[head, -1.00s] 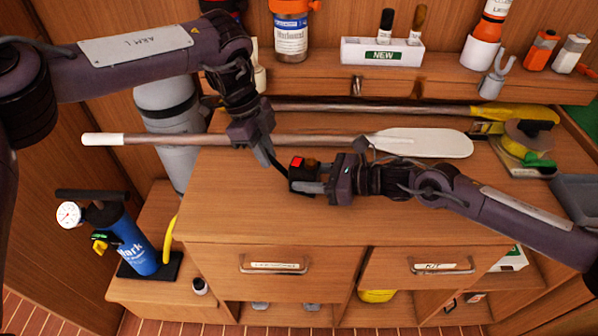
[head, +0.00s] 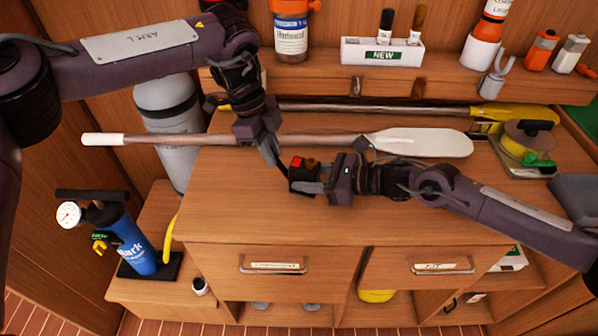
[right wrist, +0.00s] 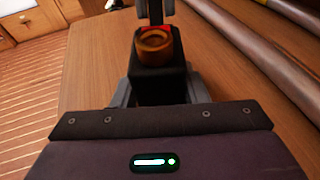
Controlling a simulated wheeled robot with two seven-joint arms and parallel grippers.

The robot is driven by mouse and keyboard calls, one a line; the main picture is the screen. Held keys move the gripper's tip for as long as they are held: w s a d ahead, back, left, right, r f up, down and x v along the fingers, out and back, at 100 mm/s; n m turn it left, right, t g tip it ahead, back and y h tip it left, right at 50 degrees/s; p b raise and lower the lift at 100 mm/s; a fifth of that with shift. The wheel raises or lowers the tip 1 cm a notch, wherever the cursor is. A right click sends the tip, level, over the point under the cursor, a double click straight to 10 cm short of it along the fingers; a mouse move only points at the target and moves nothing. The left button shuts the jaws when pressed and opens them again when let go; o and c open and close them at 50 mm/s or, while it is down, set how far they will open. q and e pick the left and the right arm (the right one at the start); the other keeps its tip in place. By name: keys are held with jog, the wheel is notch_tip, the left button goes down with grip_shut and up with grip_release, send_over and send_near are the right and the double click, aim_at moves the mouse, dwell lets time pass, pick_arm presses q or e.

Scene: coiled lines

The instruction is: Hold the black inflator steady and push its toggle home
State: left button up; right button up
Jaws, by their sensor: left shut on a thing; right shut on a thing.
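The black inflator (head: 303,178) is a small block with a red patch and an orange-brown round part on top. It is held just above the bench front; it also shows in the right wrist view (right wrist: 157,80). My right gripper (head: 312,187) is shut on it from the right. My left gripper (head: 277,158) comes down from the upper left and is shut on a thin dark piece, seemingly the toggle (right wrist: 155,12), at the inflator's far end by the red patch. The fingers hide much of that piece, so I cannot tell how deep it sits.
A white-bladed paddle (head: 425,143) lies behind the grippers, with a yellow-bladed one (head: 515,112) beyond it. A blue pump (head: 133,243) stands at lower left. A tape reel (head: 528,140) sits at right. The bench top (head: 400,220) in front is clear.

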aim_at(293, 163)
pick_arm(q)
jog(key=shift+s+d+r, duration=0.15)
jog(key=shift+d+r, duration=0.1)
jog(key=shift+d, duration=0.3)
pick_arm(e)
jog(key=shift+s+f, duration=0.1)
pick_arm(q)
jog(key=shift+d, duration=0.1)
jog(key=shift+s+d+r, duration=0.15)
jog(key=shift+s+d, duration=0.1)
jog(key=shift+d, duration=0.5)
jog(key=shift+s+d+r, duration=0.1)
jog(key=shift+s+d, duration=0.15)
jog(key=shift+d, duration=0.3)
jog(key=o, duration=0.5)
jog(key=shift+o, duration=0.2)
